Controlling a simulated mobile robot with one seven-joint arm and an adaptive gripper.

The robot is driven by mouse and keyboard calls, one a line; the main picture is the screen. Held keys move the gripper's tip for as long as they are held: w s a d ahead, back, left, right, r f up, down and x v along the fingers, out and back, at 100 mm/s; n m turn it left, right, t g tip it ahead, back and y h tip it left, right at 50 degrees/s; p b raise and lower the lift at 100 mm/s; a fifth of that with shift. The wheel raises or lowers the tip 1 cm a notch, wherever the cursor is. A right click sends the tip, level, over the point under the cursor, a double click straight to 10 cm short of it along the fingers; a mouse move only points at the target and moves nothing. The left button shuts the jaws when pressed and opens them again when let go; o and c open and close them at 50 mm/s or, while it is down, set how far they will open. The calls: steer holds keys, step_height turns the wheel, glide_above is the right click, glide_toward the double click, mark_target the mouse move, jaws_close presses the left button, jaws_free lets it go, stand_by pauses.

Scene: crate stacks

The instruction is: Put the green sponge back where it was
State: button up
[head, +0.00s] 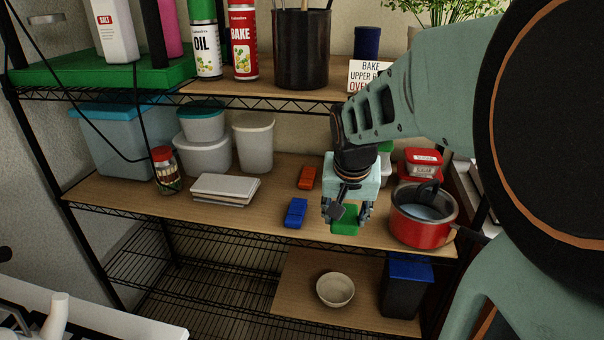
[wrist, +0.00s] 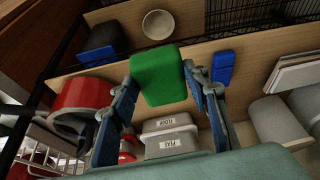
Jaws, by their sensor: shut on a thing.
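The green sponge (head: 346,220) is between the fingers of my gripper (head: 348,211), over the front part of the middle wooden shelf (head: 250,220). In the wrist view the green sponge (wrist: 158,72) sits between both fingers, and my gripper (wrist: 161,78) is shut on it. The blue sponge (head: 295,212) lies on the shelf left of it, and the orange sponge (head: 307,177) lies farther back. I cannot tell whether the green sponge touches the shelf. My fingers hide part of it in the head view.
A red pot (head: 414,232) stands close on the right of my gripper. Lidded containers (head: 424,156) stand behind it. White stacked boards (head: 225,187) lie to the left. A bowl (head: 335,302) and a dark bin (head: 404,297) stand on the shelf below. The upper shelf overhangs the back.

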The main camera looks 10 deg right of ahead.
steer(key=shift+m, duration=0.3)
steer(key=w+d+f, duration=0.1)
steer(key=w+f, duration=0.1)
steer(key=w, duration=0.2)
steer(key=w+d+f, duration=0.2)
steer(key=w+f, duration=0.1)
steer(key=w, duration=0.1)
steer(key=w+d+f, duration=0.2)
steer(key=w, duration=0.2)
steer(key=shift+w+d+f+p, duration=0.1)
steer(key=shift+w+f+p, duration=0.2)
steer(key=shift+p, duration=0.1)
steer(key=shift+w+d+f, duration=0.1)
steer(key=shift+w+f, duration=0.3)
steer(key=shift+f, duration=0.15)
steer(key=shift+w+f, duration=0.1)
steer(key=shift+f, duration=1.45)
steer(key=shift+f, duration=0.25)
steer(key=o, duration=1.1)
steer(key=shift+r, duration=0.1)
steer(key=shift+r, duration=0.1)
